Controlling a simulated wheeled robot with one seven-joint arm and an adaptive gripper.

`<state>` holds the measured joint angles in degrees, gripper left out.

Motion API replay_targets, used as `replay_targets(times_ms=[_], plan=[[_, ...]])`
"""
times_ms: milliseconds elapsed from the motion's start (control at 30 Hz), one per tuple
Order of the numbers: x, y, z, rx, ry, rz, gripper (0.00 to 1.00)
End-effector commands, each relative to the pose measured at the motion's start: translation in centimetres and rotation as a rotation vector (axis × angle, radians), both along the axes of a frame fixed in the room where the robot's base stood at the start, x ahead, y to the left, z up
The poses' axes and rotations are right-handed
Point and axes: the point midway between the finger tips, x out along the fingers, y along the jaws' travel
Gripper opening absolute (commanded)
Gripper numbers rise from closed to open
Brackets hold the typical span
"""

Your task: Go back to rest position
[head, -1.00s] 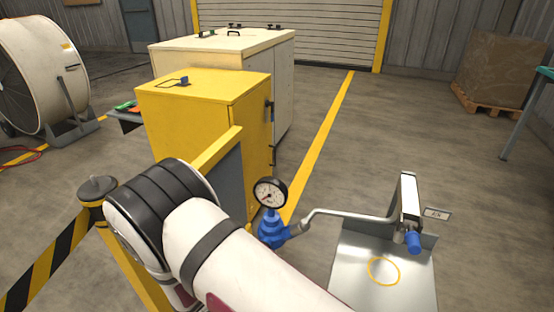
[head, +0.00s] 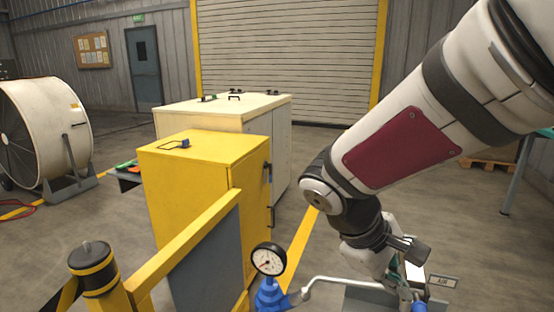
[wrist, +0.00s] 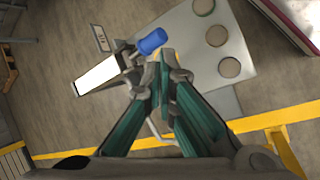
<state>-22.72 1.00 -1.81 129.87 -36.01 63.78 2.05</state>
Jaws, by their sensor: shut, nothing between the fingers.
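My gripper (wrist: 167,62) is shut and empty in the wrist view, its teal fingers closed together. A blue cylindrical knob (wrist: 153,41) shows just beyond the fingertips; whether they touch it I cannot tell. It sits beside a pale bar-shaped fixture (wrist: 98,73). In the head view my arm comes down from the upper right, with its wrist above the stand. The gripper's fingers are not clear there. The blue knob (head: 418,307) is at the bottom edge of that view.
A pressure gauge (head: 268,259) on a blue fitting (head: 270,296) joins a bent pipe (head: 345,282). A yellow barrier (head: 190,250) and yellow cabinet (head: 205,190) stand left. A metal plate with round openings (wrist: 194,50) lies below my gripper. Open floor shows beyond.

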Motion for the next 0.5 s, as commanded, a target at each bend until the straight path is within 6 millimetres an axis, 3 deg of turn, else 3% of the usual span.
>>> replay_targets(times_ms=[200,500], plan=[[-7.5,-2.5,3.1,0.173,-0.064,-0.257,0.0],[-16.2,-2.0,4.3,0.404,-0.142,-0.52,0.0]])
